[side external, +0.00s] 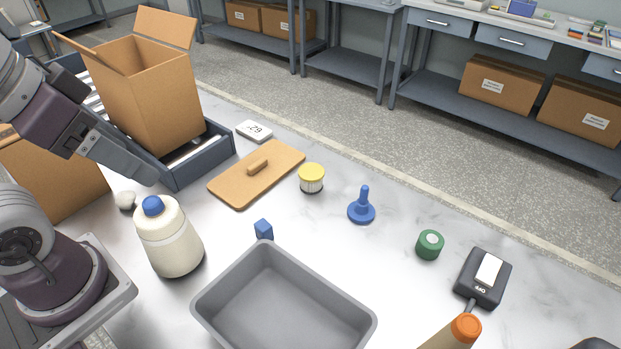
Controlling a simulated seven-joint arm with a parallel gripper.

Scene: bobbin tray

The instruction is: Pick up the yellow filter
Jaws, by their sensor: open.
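The yellow filter (312,172) stands upright on the table, right of the wooden board. It has a yellow cap, a pale ribbed body and a dark base. My gripper (150,179) is at the left, above the table near the white bottle, well apart from the filter. It is open, seen edge-on, and nothing shows in it. Nothing hides the filter.
An empty grey bin (284,294) is at the front. A wooden board with a handle (231,190), a blue plunger-shaped piece (361,207), a blue block (263,229) and a white bottle (170,240) surround the filter. A green roll (430,244) lies right. An open carton (150,100) stands behind my gripper.

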